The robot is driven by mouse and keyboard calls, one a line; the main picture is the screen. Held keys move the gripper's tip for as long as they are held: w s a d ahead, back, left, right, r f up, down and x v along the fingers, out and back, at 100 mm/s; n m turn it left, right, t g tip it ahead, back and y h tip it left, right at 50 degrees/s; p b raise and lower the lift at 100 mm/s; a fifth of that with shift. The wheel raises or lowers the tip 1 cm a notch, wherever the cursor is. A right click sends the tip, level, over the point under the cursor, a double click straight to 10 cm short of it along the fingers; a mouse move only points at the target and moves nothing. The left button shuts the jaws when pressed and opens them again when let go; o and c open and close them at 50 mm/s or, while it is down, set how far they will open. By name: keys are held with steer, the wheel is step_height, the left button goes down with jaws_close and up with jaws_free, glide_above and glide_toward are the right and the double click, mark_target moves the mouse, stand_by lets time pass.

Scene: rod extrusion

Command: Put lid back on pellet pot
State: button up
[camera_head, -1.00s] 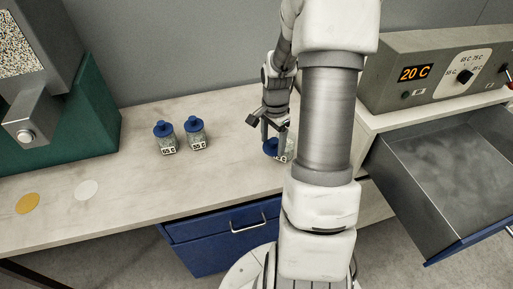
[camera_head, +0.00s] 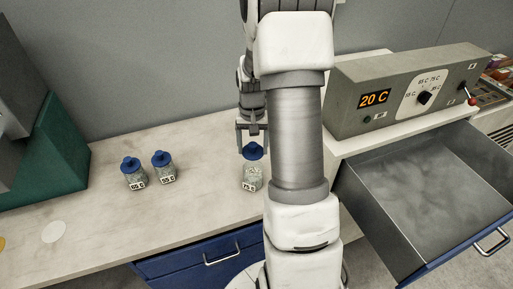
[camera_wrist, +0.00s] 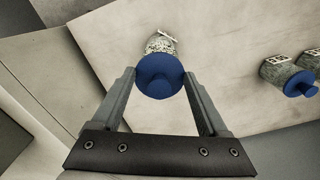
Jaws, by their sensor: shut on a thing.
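The blue lid (camera_head: 253,151) is at the top of a clear pellet pot (camera_head: 252,176) labelled 75 C, which stands upright on the bench. In the wrist view the lid (camera_wrist: 160,77) lies between the fingertips of my gripper (camera_wrist: 160,74), which is shut on it. The speckled pot (camera_wrist: 160,44) shows just past the lid's edge. In the head view my gripper (camera_head: 252,129) points down over the lid. I cannot tell whether the lid is fully seated on the pot's neck.
Two more blue-lidded pots, labelled 65 C (camera_head: 135,180) and 55 C (camera_head: 163,168), stand to the left. A control box (camera_head: 410,92) reading 20 C is at the right, above an open grey drawer (camera_head: 430,185). The bench (camera_head: 205,190) is clear between the pots.

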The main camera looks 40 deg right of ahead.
mark_target(253, 168)
steer(key=shift+f+b, duration=2.25)
steer(key=shift+f, duration=0.95)
steer(key=shift+f, duration=0.15)
steer(key=o, duration=1.2)
steer(key=shift+r+p, duration=2.3)
steer(key=shift+r, duration=1.25)
